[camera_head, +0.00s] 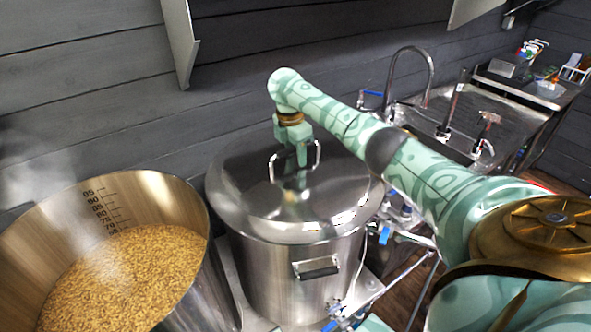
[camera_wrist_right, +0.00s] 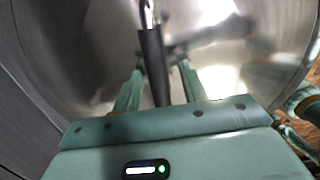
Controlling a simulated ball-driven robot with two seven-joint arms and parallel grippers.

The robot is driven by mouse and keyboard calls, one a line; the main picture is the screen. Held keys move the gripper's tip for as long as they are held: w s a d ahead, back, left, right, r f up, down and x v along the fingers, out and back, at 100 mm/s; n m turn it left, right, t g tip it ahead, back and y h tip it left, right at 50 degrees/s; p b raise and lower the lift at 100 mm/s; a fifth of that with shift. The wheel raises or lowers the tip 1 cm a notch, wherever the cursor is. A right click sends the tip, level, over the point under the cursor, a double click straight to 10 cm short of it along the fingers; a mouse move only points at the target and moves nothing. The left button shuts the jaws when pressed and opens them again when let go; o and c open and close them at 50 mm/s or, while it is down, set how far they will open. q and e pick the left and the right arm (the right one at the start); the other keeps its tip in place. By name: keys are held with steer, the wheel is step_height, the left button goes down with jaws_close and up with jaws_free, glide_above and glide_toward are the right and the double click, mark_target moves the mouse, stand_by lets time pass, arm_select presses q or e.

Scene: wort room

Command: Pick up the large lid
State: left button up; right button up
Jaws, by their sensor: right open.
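The large lid (camera_head: 300,206) is a round, shiny steel cover lying on a tall steel kettle (camera_head: 290,282). Its arched handle (camera_head: 317,156) stands up at the middle. My right gripper (camera_head: 301,163) points down at the handle from above. In the right wrist view the lid (camera_wrist_right: 100,70) fills the background, and the dark handle grip (camera_wrist_right: 153,68) runs between the two open fingers of my right gripper (camera_wrist_right: 156,80). I cannot tell whether a finger touches the handle. My left gripper is not in view.
An open steel pot (camera_head: 203,222) of grain stands left of the kettle. Pipes and blue-handled valves (camera_head: 384,236) are at the kettle's lower right. A sink with a tall faucet (camera_head: 430,70) is behind on the right. A dark plank wall (camera_head: 90,90) closes off the back.

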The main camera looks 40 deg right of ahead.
jaws_close()
steer(key=shift+w+r, duration=0.1)
